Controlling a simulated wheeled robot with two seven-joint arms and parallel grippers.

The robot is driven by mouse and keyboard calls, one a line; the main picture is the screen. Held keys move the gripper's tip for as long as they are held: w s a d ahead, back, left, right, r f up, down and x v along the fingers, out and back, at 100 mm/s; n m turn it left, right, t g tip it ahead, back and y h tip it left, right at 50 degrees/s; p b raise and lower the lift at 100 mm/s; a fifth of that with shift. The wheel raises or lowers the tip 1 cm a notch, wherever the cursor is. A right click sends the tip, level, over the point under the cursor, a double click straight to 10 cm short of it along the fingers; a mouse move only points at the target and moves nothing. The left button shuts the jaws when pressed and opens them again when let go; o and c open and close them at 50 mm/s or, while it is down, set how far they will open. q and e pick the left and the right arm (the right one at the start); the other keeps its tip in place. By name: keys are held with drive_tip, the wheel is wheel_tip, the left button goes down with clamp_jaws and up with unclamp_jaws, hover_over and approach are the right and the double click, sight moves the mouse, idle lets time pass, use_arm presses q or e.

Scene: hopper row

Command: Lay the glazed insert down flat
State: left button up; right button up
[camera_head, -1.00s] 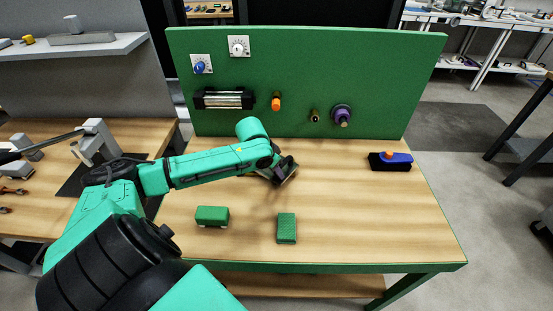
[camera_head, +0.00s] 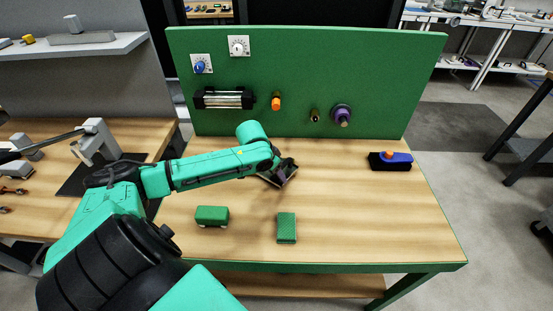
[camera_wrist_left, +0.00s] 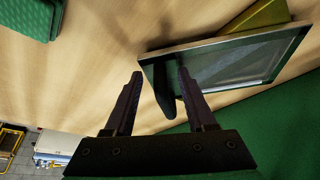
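The glazed insert (camera_wrist_left: 225,62), a dark-framed pane, is in the left wrist view, upper right. It looks tilted relative to the wooden tabletop, but its contact with the top is unclear. My left gripper (camera_wrist_left: 160,75) has its two fingers spread apart; the right-hand finger overlaps the insert's near end in the picture. My right gripper is not in view.
The green back panel (camera_head: 380,70) carries dials and knobs. The table's right half is mostly clear.

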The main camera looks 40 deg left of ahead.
use_arm(q)
drive_tip(key=d+p+v, duration=0.1)
drive_tip(key=p+v, duration=1.1)
drive_tip(key=v, duration=0.2)
drive_tip(key=shift+a+r, duration=0.25)
drive_tip(key=shift+a, duration=0.2)
